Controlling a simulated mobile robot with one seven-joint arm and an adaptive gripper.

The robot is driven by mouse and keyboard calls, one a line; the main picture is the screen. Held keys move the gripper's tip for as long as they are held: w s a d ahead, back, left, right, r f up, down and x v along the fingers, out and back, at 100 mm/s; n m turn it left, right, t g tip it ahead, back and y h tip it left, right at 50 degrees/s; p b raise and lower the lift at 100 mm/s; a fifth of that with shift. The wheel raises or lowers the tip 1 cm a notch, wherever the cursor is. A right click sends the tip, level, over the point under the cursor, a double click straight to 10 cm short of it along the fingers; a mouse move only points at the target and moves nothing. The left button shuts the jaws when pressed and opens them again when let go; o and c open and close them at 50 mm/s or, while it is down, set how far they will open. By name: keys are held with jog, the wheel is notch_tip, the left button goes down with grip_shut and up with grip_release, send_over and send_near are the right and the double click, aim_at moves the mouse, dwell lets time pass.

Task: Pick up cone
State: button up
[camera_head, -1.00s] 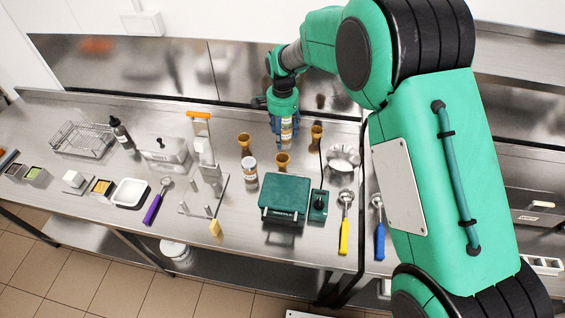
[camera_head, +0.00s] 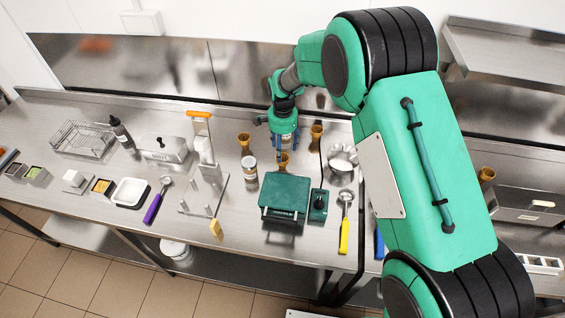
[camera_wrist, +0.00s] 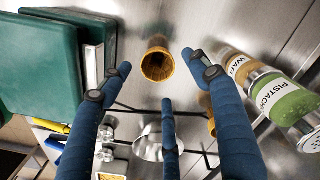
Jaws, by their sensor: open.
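Several brown cones stand on the steel counter. The middle cone (camera_head: 283,168) is behind the green case, partly covered by my gripper (camera_head: 284,153). Another cone (camera_head: 244,142) stands to its left and another cone (camera_head: 316,136) to its right. In the wrist view one cone (camera_wrist: 158,66) shows its open round mouth, beyond and between the spread blue fingers of my gripper (camera_wrist: 160,78). The fingers are open with nothing between them, apart from that cone. A second cone (camera_wrist: 211,126) is mostly hidden behind the right finger.
The green case (camera_head: 285,192) is close in front of the middle cone, and a jar (camera_head: 249,171) stands to its left. A pistachio jar (camera_wrist: 286,97) lies right in the wrist view. A metal bowl (camera_head: 342,158) and a clear stand (camera_head: 209,178) flank the area.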

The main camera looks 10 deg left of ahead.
aim_at(282, 163)
jog(key=shift+f, duration=0.2)
jog(key=shift+s+f, duration=0.2)
jog(key=shift+f, duration=2.35)
jog(key=c, duration=0.8)
